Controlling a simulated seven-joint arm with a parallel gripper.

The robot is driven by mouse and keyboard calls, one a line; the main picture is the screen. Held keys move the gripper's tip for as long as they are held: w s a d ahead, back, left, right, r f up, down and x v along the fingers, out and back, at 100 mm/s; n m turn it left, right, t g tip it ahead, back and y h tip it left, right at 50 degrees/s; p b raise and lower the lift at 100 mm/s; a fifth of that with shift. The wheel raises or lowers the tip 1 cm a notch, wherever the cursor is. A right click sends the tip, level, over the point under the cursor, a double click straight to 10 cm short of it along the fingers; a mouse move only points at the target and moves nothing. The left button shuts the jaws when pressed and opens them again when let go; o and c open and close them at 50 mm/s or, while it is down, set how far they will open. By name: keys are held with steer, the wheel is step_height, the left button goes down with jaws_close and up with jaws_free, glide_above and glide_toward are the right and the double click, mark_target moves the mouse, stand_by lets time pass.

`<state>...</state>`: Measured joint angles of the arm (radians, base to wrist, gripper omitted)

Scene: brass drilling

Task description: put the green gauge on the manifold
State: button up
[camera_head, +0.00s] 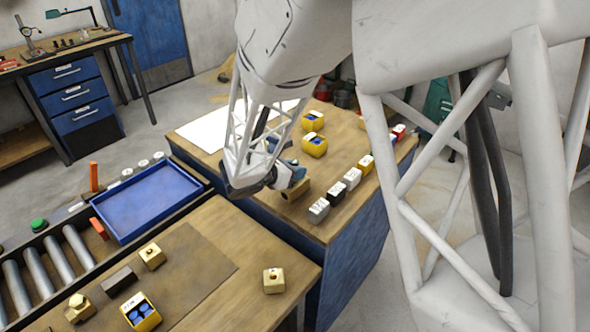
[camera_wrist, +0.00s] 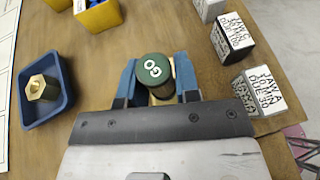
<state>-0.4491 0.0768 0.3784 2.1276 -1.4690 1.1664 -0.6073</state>
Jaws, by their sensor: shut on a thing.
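The green gauge (camera_wrist: 154,69) shows in the wrist view as a round dark green cap marked "GO". It sits between the two blue fingers of my gripper (camera_wrist: 158,78), which is shut on it. In the head view my gripper (camera_head: 288,180) is low over the far table, and the gauge is mostly hidden there. A brass-coloured block (camera_head: 296,191) shows right under the fingers; I cannot tell whether they touch. Brass blocks with top fittings stand on the near bench, one at the mat (camera_head: 152,256) and one at the right (camera_head: 273,280). I cannot tell which brass block is the manifold.
Labelled jaw blocks (camera_wrist: 258,88) stand in a row right of my gripper. A small blue tray (camera_wrist: 63,110) holds a brass hex nut (camera_wrist: 42,88) on the left. Yellow bins (camera_head: 314,146) stand behind. A large blue tray (camera_head: 150,203) lies beside the near bench's rollers.

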steer(key=shift+f, duration=0.2)
steer(key=o, duration=0.9)
steer(key=shift+o, duration=0.2)
steer(key=shift+r, duration=0.15)
steer(key=v, duration=1.2)
stand_by(0.4)
